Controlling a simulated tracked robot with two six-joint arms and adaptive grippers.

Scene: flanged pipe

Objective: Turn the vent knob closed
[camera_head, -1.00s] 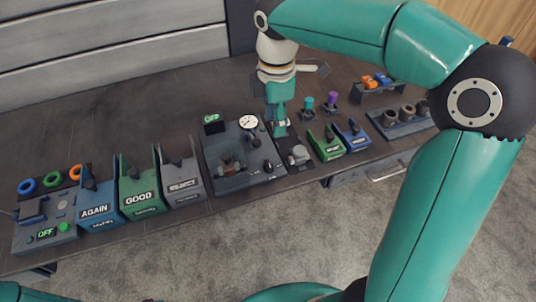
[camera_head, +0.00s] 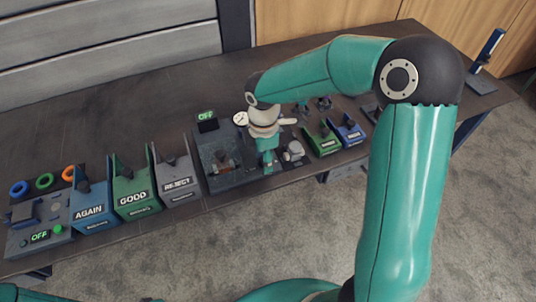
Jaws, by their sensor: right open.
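The grey test station (camera_head: 233,181) stands near the table's front edge, with a lit "OFF" display (camera_head: 206,116) and a round white gauge (camera_head: 240,118) at its back. My right gripper (camera_head: 268,168) points down over the station's right side, and its jaws are open. The gripper and wrist cover that side, so the vent knob is hidden or too small to make out. I cannot tell whether the fingers touch it. A dark pipe piece appears to sit in the station's recess. My left gripper is out of view.
Blue AGAIN (camera_head: 91,211), green GOOD (camera_head: 133,197) and grey REJECT (camera_head: 178,186) bins stand left of the station. A grey unit with a pale rounded top (camera_head: 293,151) is close on its right, then small green (camera_head: 323,144) and blue (camera_head: 348,134) bins.

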